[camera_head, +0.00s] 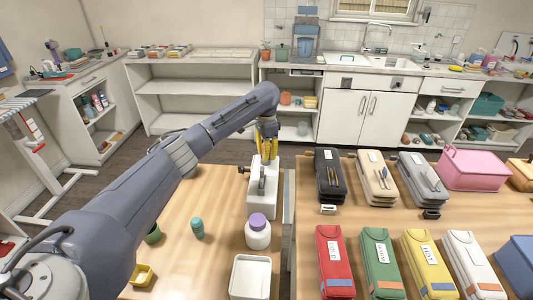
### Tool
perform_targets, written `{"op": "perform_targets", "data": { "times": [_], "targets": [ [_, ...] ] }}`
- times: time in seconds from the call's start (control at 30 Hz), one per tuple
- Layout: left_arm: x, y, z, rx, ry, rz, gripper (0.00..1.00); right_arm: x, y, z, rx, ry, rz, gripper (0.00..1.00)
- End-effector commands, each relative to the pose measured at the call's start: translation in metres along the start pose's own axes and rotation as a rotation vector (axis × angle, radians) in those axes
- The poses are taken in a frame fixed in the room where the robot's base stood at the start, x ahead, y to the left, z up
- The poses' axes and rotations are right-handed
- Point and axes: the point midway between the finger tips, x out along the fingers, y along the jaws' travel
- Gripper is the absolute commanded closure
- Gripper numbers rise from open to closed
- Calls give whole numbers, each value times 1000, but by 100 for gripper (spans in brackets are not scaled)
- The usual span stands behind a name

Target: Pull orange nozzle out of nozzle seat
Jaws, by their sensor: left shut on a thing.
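My left gripper (267,150) points down over the white upright nozzle seat (261,198) on the wooden table. It is shut on a small yellow-orange part at the top of that seat, which I take to be the orange nozzle. The fingers hide most of the nozzle, and I cannot tell how far it sits in the seat. My right gripper is not in view.
A white bottle with a purple cap (257,231) and a white open bin (250,277) stand in front of the seat. Cases and pouches fill the right-hand table.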

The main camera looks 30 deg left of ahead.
Motion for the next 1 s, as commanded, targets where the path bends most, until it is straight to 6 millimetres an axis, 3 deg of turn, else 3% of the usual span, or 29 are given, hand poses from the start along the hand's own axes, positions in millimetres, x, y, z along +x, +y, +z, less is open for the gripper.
{"op": "perform_targets", "data": {
  "times": [1.0],
  "targets": [
    [-27,-1,0,0,1,-1,100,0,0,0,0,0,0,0]
  ]
}}
